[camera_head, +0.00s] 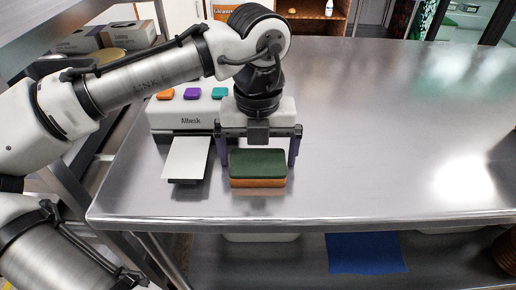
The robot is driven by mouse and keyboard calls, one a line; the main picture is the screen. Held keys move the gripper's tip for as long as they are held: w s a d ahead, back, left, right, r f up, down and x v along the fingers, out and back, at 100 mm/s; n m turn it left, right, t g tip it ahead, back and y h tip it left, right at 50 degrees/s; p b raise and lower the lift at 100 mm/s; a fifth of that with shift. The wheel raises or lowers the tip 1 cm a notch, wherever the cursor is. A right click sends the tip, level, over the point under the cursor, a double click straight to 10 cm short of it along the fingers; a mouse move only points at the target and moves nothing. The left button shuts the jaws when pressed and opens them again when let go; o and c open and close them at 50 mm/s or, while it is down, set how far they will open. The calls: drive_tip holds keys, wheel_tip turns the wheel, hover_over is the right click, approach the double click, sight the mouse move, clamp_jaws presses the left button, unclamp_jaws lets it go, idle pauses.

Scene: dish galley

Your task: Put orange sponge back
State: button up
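The orange sponge (258,182) has a dark green top layer. It lies flat on the steel counter near the front edge. My gripper (258,160) points down just behind or over the sponge, with its two dark purple fingers wide apart. One finger shows to each side of the sponge, with a gap to both of its ends. My gripper is open and holds nothing. I cannot tell how high the fingertips are above the counter.
A white device (186,118) with orange, purple and teal pieces on top stands left of my gripper. A pale flat plate (187,158) sticks out from its front. The steel counter (400,130) is clear to the right. A blue cloth (365,253) lies on the shelf below.

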sight(258, 152)
drive_tip(key=shift+r, duration=0.1)
wheel_tip(258, 152, up, 12)
drive_tip(key=p, duration=0.2)
idle(0.3)
drive_tip(key=shift+r, duration=0.1)
